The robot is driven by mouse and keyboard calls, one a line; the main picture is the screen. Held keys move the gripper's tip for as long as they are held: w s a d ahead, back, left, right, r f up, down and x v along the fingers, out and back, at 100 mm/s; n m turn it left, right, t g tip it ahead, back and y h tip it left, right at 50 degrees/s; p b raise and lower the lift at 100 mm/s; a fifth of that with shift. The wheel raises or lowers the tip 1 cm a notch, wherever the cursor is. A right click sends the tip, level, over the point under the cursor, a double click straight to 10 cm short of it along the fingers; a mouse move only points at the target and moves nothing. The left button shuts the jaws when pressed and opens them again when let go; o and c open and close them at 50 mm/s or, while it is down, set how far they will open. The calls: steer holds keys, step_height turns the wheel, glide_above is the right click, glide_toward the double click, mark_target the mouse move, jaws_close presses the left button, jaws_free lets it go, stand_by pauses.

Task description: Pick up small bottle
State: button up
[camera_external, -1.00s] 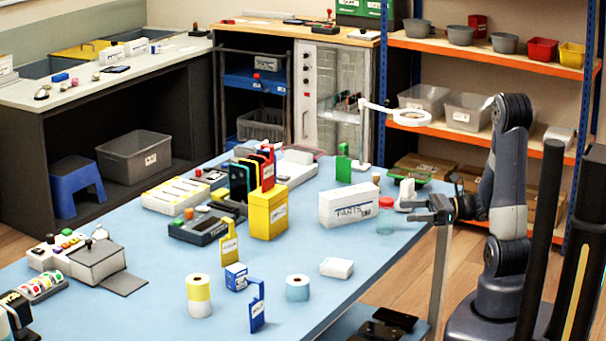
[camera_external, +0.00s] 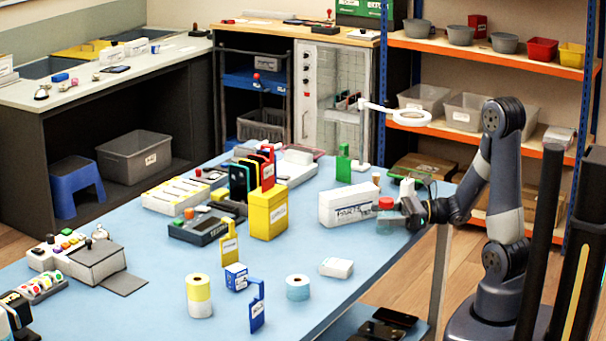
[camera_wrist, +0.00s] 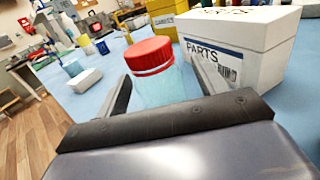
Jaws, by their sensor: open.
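The small bottle (camera_external: 385,215) has a red cap and a clear, pale body. It stands upright on the blue table, beside the right end of the white parts box. In the wrist view the bottle (camera_wrist: 155,72) sits between the two fingers of my gripper (camera_wrist: 160,85). The fingers are open, one on each side, and its lower part is hidden behind the gripper body. In the external view my gripper (camera_external: 402,217) reaches in from the right at the height of the bottle.
The white parts box (camera_external: 346,205) stands close to the bottle and also shows in the wrist view (camera_wrist: 240,45). The table's front right edge is clear.

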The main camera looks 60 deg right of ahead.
steer(key=shift+w+a, duration=0.45)
steer(key=shift+w, duration=0.15)
steer(key=shift+c, duration=0.4)
steer(key=c, duration=1)
